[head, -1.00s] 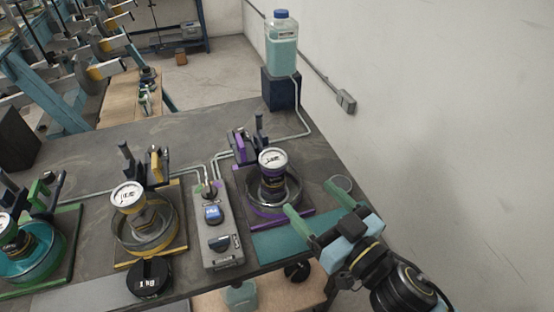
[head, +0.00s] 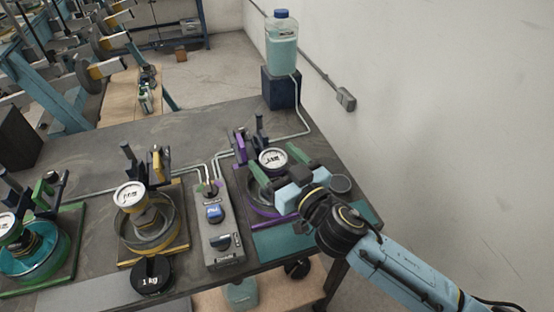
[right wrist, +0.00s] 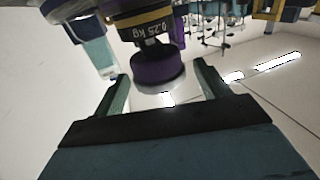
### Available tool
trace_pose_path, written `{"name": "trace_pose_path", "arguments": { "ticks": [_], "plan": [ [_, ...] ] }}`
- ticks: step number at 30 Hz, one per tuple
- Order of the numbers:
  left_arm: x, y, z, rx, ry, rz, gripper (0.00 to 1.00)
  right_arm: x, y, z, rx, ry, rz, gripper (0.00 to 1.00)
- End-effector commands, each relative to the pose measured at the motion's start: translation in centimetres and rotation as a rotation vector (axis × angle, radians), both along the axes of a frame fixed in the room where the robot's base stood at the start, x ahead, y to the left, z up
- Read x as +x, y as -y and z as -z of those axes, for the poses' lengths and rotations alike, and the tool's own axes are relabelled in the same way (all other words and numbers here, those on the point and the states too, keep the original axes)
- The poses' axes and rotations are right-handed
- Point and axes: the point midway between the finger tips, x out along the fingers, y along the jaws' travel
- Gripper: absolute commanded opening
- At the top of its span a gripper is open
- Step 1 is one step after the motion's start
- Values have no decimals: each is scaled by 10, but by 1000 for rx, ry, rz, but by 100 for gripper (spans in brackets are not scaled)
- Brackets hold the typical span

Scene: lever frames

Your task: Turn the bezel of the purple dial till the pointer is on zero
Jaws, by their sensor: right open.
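The purple dial (head: 272,158) has a round white face and stands over a purple-rimmed round pan on the purple stand at the right of the bench. Its pointer is too small to read in the head view. My right gripper (head: 275,160) is open, with one green finger on each side of the dial; contact cannot be told. My left gripper is out of view.
A yellow dial (head: 129,195) and a green dial (head: 9,228) stand on similar stands to the left. A grey box with a blue switch (head: 214,212) sits between yellow and purple. A 1 kg weight (head: 151,277) is in front. A jug (head: 282,45) stands behind.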

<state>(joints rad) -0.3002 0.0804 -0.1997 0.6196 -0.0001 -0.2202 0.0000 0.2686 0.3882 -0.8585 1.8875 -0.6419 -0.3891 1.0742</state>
Motion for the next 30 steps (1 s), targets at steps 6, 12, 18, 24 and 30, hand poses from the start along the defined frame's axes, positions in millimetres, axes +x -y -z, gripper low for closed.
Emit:
{"name": "trace_pose_path", "arguments": {
  "ticks": [6,12,18,24,30],
  "plan": [
    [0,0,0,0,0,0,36,0,0,0,0,0,0,67],
    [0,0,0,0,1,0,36,0,0,0,-1,1,0,40],
    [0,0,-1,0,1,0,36,0,0,0,-1,1,-2,30],
    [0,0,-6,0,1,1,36,0,2,-1,-2,2,-43,30],
    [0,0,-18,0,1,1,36,2,4,-3,-5,2,-152,30]
  ]
}}
